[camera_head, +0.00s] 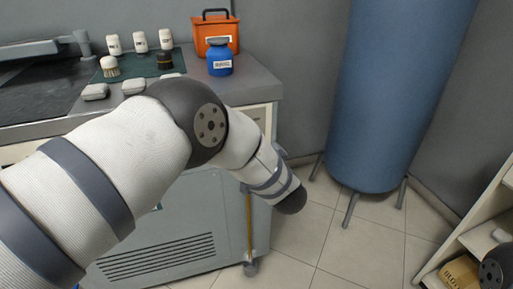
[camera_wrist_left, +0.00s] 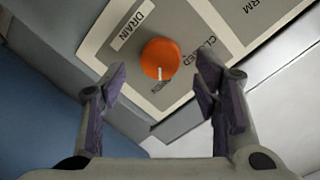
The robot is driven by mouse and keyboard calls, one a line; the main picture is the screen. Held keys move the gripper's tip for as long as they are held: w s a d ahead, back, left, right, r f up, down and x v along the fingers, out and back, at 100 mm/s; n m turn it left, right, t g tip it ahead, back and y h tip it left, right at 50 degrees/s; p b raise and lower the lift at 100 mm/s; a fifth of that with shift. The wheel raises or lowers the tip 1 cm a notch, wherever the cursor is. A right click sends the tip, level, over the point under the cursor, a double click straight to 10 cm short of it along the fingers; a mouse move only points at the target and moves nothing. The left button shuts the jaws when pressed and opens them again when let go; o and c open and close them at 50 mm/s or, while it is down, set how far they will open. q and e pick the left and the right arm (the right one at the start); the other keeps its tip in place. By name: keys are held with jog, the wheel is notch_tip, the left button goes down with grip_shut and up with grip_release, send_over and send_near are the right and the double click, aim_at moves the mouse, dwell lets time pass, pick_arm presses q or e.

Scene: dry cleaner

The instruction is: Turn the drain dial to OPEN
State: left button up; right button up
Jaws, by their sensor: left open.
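The drain dial (camera_wrist_left: 160,57) is a round orange knob on a panel labelled DRAIN (camera_wrist_left: 130,28) in the left wrist view. Its white mark points down in the picture, at a partly covered word that appears to be OPEN. The CLOSED label (camera_wrist_left: 196,52) is to the right of the knob. In the head view my left arm hides the dial and the gripper. My right gripper is not in view.
A counter (camera_head: 262,84) over a grey cabinet (camera_head: 165,245) holds a blue jar (camera_head: 220,58), an orange container (camera_head: 216,32) and several white bottles. A blue tank (camera_head: 392,90) on legs stands to the right. White shelves (camera_head: 480,238) are at far right. Tiled floor between is clear.

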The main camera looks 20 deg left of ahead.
pick_arm(q)
jog(key=v, duration=0.9)
jog(key=shift+s+d, duration=0.15)
jog(key=shift+s, duration=0.1)
jog(key=shift+r, duration=0.1)
